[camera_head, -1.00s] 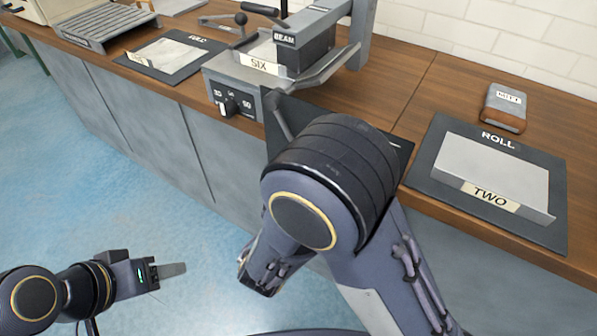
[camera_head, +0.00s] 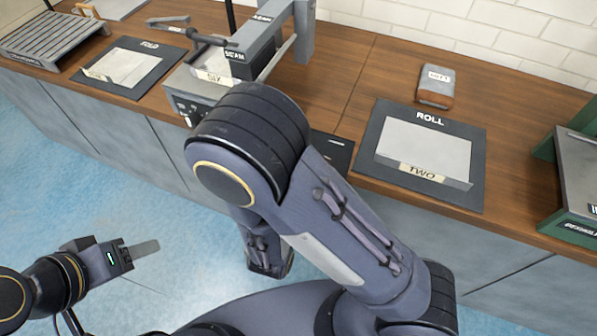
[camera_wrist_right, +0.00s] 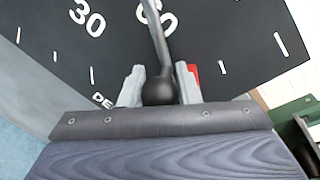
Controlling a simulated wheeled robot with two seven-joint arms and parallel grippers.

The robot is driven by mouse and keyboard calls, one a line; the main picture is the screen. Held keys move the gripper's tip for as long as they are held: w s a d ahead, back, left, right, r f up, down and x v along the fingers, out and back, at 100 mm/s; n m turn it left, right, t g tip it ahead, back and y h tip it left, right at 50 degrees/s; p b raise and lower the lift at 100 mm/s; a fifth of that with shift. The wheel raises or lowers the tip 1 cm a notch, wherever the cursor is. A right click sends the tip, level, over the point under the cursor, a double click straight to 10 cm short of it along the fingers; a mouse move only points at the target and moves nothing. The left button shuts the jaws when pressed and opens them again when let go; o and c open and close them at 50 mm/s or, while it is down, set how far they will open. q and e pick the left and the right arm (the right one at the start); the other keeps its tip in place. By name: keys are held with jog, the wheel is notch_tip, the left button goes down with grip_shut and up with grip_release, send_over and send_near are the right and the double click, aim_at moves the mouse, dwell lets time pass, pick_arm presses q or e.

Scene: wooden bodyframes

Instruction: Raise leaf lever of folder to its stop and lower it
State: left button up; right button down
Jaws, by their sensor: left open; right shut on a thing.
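The folder (camera_head: 262,50) stands on the bench at the top middle of the head view, with a beam label on it. My right arm covers its front right part there, including the lever. In the right wrist view the lever's grey rod (camera_wrist_right: 154,38) runs up across a black angle scale (camera_wrist_right: 215,40) marked 30 and 60. Its dark ball knob (camera_wrist_right: 158,91) sits between the fingers of my right gripper (camera_wrist_right: 160,86), which is shut on it. My left gripper (camera_head: 144,248) is open and empty over the floor, away from the bench.
A roll mat (camera_head: 372,155) with a sheet labelled two lies right of my arm, a small block (camera_head: 435,85) behind it. A fold mat (camera_head: 163,74) lies left of the folder. A slatted rack (camera_head: 50,42) stands far left, a green-framed unit (camera_head: 548,148) far right.

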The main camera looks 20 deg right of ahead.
dwell(0.3)
jog(key=c, duration=1.1)
grip_release()
jog(key=v, duration=0.8)
jog(key=shift+f, duration=0.1)
